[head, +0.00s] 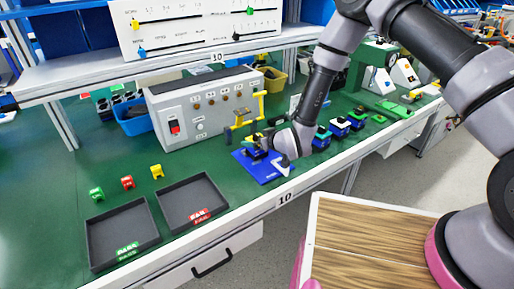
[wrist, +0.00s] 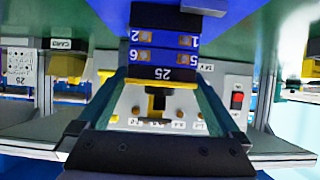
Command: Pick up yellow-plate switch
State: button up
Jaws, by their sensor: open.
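My gripper (head: 283,158) is low over the blue pad (head: 262,174) in front of the grey test box. In the wrist view its open fingers (wrist: 155,72) reach up the picture on either side of a blue-and-black switch body (wrist: 160,57) with numbered terminals and a "25" label. I cannot tell whether the fingers touch it. In the head view a dark switch with a little yellow (head: 256,147) stands on the pad, just left of my gripper and partly hidden.
The grey test box (head: 205,108) with a yellow fixture (head: 243,118) stands close behind. Blue-and-black switches (head: 340,127) line the bench to the right. Small yellow (head: 157,171), red (head: 127,182) and green (head: 97,193) pieces and two dark trays (head: 122,232) lie left.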

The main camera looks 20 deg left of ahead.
jog(key=c, duration=1.4)
